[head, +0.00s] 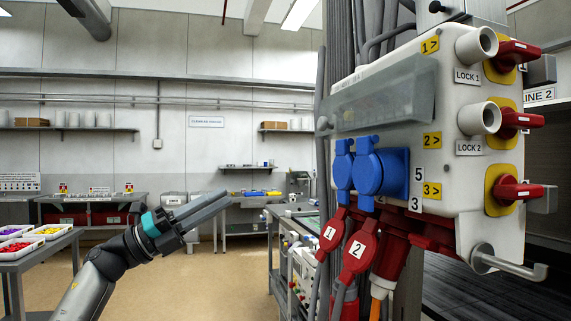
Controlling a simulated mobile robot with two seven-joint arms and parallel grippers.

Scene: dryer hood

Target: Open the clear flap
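The clear flap (385,97) is a see-through grey cover on the front of the white electrical box (452,135). It looks closed, lying over the upper left part of the box face. My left gripper (228,199) is to the left of the box and lower than the flap, well apart from it. My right gripper is not in view.
Below the flap are blue socket covers (382,172) and red plugs (357,252) with cables. Red rotary switches (513,120), grey lock cylinders (478,118) and a metal hook (508,263) stick out at the right. Open space lies between my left gripper and the box.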

